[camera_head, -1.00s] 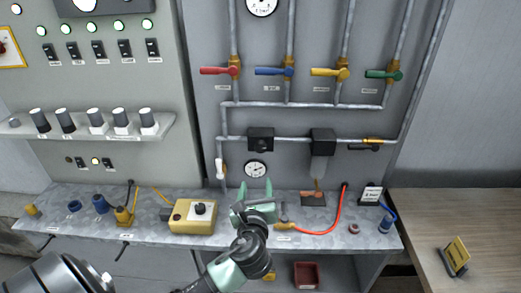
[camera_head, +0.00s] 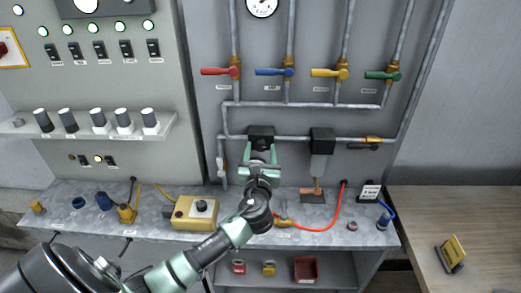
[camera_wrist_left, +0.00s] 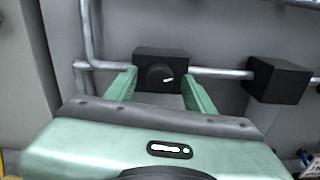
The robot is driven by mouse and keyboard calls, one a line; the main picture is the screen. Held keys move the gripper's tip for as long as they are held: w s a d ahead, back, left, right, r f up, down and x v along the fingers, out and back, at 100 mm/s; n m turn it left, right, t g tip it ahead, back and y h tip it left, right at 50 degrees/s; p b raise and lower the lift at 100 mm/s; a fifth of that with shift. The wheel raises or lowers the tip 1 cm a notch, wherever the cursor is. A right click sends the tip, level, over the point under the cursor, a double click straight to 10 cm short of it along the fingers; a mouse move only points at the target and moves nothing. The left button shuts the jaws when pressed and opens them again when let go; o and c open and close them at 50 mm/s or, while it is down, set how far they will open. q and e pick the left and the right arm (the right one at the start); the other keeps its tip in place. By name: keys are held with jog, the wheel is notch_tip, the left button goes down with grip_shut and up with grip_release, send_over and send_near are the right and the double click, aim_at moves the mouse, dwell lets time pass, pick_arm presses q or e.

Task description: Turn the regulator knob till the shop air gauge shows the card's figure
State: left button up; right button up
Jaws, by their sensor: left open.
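The regulator is a black box on the grey pipe, and its round black knob (camera_wrist_left: 160,76) with a white mark faces me in the left wrist view. The regulator box (camera_head: 260,131) shows above my gripper in the head view. My left gripper (camera_head: 260,150) is open, with its fingers (camera_wrist_left: 160,88) pointing at the regulator on either side of the knob in the picture; I cannot tell whether they touch it. The small gauge below the regulator is hidden behind my arm. A small card (camera_head: 371,192) stands at the bench's right; its figure is unreadable. My right gripper is not in view.
A second black unit (camera_head: 322,140) hangs right of the regulator. Red, blue, yellow and green valve handles (camera_head: 383,75) sit above. A yellow box (camera_head: 195,212) and a red hose (camera_head: 335,215) lie on the bench. A yellow card (camera_head: 453,252) stands on the wooden table.

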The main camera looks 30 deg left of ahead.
pick_arm(q)
grip_shut()
jog(key=n+b, duration=0.1)
jog(key=n, duration=0.3)
jog(key=shift+f+n, duration=0.1)
jog(key=shift+n, duration=0.2)
jog(key=n+b, duration=0.1)
jog(key=n, duration=0.4)
jog(key=shift+a+b, duration=0.1)
jog(key=shift+b, duration=0.3)
jog(key=n+b, duration=0.2)
jog(key=n, duration=0.4)
jog(key=shift+f, duration=0.1)
jog(key=n+b, duration=0.1)
jog(key=n, duration=0.4)
jog(key=shift+b, duration=0.35)
